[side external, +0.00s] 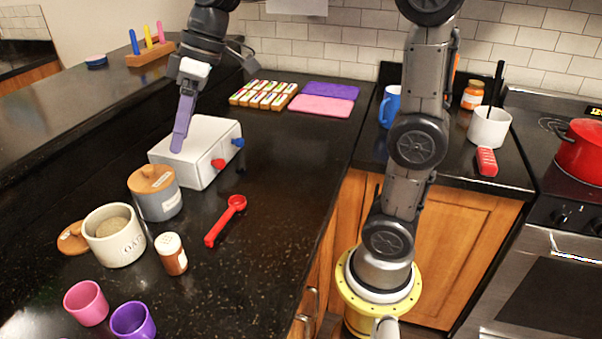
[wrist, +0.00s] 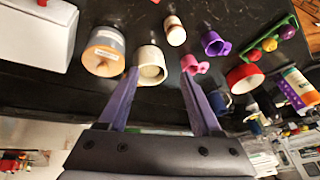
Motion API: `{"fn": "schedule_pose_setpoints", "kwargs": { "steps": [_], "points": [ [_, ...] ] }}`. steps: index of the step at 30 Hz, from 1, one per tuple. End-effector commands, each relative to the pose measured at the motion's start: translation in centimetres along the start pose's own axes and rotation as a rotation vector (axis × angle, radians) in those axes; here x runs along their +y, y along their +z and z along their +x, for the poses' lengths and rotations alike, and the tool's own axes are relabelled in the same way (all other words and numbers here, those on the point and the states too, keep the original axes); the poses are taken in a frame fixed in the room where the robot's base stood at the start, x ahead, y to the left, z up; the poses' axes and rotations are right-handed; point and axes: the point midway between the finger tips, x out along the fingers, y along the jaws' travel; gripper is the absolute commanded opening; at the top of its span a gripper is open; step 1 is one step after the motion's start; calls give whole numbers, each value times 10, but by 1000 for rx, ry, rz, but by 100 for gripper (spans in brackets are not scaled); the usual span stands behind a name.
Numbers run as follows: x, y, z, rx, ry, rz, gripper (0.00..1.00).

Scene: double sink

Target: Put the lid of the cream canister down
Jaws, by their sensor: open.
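The cream canister (side external: 118,248) stands upright and uncovered on the black counter, with oat-like contents showing inside. Its round wooden lid (side external: 72,239) lies on the counter against or just beside the canister's left side, partly hidden by it. My gripper (side external: 178,150) is up by the white toaster-like box, away from the lid, with nothing between its fingers. In the wrist view the purple fingers of my gripper (wrist: 160,73) are spread apart, with the cream canister (wrist: 150,62) beyond them. I cannot make out the lid in that view.
A grey canister with its wooden lid on (side external: 155,195) stands behind the cream one. The white box (side external: 203,158), a brown-and-white shaker (side external: 171,254), a red spoon (side external: 226,220), a pink cup (side external: 86,303) and a purple cup (side external: 133,320) stand around.

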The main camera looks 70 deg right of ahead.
Motion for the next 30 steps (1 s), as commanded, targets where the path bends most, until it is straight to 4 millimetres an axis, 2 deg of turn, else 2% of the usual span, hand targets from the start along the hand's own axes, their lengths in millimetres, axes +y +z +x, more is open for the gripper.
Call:
{"fn": "schedule_pose_setpoints", "kwargs": {
  "steps": [1,4,9,12,15,18,21,30],
  "points": [
    [-10,23,-7,5,42,36,66],
    [-22,66,-12,18,123,121,66],
    [-35,138,-10,65,246,246,66],
    [-38,171,-4,100,299,303,66],
    [-39,194,3,127,334,341,66],
    [-39,206,7,144,352,365,66],
    [-39,211,9,149,360,373,66],
    [-39,211,9,148,359,374,66]
  ]
}}
